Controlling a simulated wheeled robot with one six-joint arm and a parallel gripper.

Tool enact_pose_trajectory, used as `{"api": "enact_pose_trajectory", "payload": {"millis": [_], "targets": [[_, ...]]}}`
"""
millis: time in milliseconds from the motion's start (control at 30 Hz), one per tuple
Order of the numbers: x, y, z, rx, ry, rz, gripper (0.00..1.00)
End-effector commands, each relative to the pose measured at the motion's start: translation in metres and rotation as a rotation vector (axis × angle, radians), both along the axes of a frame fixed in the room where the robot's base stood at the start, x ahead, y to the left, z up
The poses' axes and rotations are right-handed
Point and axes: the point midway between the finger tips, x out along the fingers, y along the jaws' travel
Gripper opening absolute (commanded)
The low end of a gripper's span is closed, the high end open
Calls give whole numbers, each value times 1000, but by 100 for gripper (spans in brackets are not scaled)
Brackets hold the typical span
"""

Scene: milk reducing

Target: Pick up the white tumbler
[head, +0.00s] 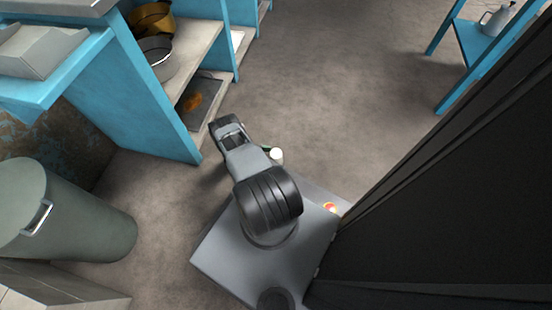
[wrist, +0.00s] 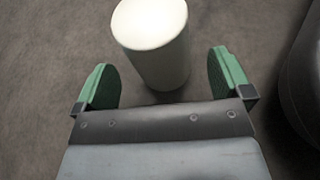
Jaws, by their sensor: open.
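The white tumbler (wrist: 153,45) is a plain, smooth cylinder that looks to be on the grey-brown floor. In the wrist view it lies in line with the gap between the fingers, and its lower end reaches between them. In the head view the tumbler (head: 277,156) shows just right of my arm. My gripper (wrist: 162,78) is open, with a green-padded finger on each side of the tumbler and a gap on both sides. In the head view my arm hides most of the gripper; only a bit of green shows beside the tumbler.
A blue shelf unit (head: 160,100) with pans (head: 157,55) stands at the upper left. A grey-green bin (head: 65,215) stands at the lower left. A blue rack (head: 480,45) with a jug (head: 497,20) is at the upper right. The floor (head: 330,90) between them is clear.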

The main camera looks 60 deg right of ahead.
Motion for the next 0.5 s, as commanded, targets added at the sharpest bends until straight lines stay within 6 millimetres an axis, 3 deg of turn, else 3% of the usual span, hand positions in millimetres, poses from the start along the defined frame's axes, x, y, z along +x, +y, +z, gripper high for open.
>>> {"api": "enact_pose_trajectory", "payload": {"millis": [200, 500], "targets": [[-16, -13, -10, 1, 1, -1, 97], [-19, -15, -10, 0, 0, 1, 97]]}}
